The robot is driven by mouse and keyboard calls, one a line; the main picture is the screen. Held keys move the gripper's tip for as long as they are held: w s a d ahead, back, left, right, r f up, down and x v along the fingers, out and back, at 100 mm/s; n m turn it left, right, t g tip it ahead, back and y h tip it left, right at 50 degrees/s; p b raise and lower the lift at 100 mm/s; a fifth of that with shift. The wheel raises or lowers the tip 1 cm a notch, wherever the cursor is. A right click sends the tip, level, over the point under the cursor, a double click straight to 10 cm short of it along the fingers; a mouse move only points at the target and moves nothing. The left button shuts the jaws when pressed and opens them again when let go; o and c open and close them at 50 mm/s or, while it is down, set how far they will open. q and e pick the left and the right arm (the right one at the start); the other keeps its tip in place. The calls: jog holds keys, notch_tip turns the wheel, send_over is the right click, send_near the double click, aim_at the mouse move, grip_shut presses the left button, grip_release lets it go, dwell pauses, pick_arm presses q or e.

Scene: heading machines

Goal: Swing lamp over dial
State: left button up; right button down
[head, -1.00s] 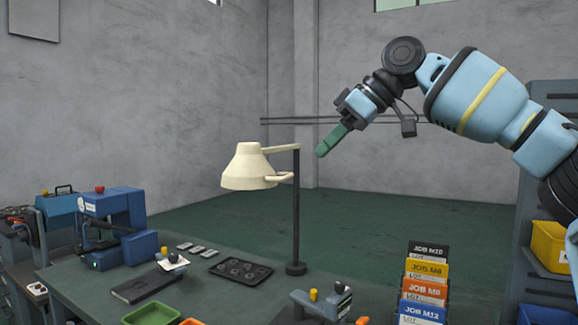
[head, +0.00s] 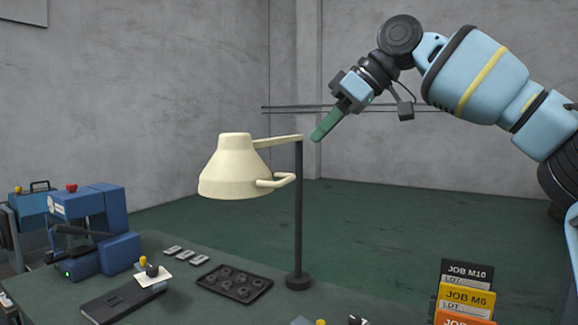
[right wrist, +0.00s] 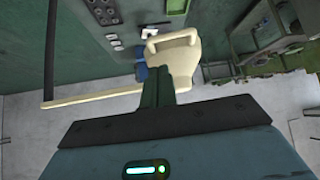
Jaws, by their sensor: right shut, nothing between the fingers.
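The lamp has a cream shade (head: 235,170) with a loop handle (head: 277,181). A cream arm (head: 277,141) joins it to a dark upright post (head: 299,215) on the bench. The shade hangs left of the post. My right gripper (head: 318,135) is shut and empty, high and just right of the post top in the head view. In the right wrist view its fingers (right wrist: 158,87) overlap the shade (right wrist: 183,58); contact cannot be told. A small stand with a yellow knob and white card (head: 152,275) sits below left of the shade; I cannot tell whether it is the dial. My left gripper is out of view.
On the bench are a blue machine (head: 95,235), a dark tray of round parts (head: 235,281), several small grey pieces (head: 185,255) and a dark book (head: 120,302). Job cards (head: 467,285) stand at right. The air right of the post is open below my arm.

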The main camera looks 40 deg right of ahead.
aim_at(289, 176)
jog(key=x, duration=1)
jog(key=shift+s+a, duration=0.1)
jog(key=shift+s, duration=0.05)
dwell(0.3)
